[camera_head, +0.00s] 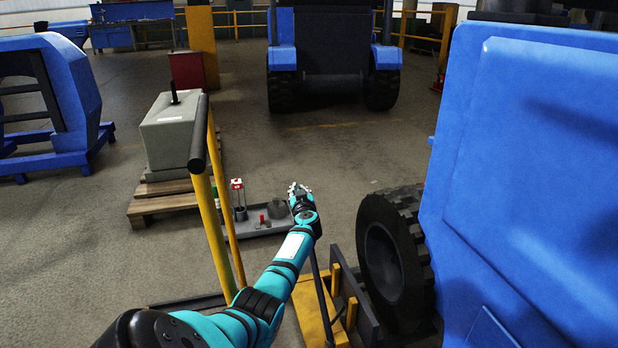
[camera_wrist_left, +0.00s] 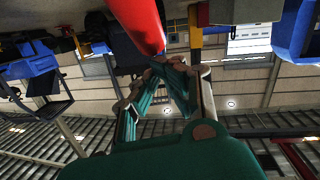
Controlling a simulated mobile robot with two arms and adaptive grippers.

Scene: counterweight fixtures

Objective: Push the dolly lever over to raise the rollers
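The dolly (camera_head: 312,312) is a yellow and dark frame on the floor beside the large black wheel (camera_head: 391,253). A slim dark rod, seemingly its lever (camera_head: 321,290), slants up from the dolly to behind my left wrist, where its upper end is hidden. My left gripper (camera_head: 299,190) reaches forward past the rod. In the left wrist view its fingers (camera_wrist_left: 167,64) come together at the tips. A red cylinder, perhaps the lever grip (camera_wrist_left: 142,22), lies close to the fingertips; whether they touch I cannot tell. My right gripper is not in view.
A big blue panel (camera_head: 530,180) fills the right side. A yellow rail with a black top bar (camera_head: 198,134) stands left of my arm. A grey tray (camera_head: 247,230) with weights lies beyond it, near a grey block (camera_head: 172,137) on a pallet. Open floor lies ahead.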

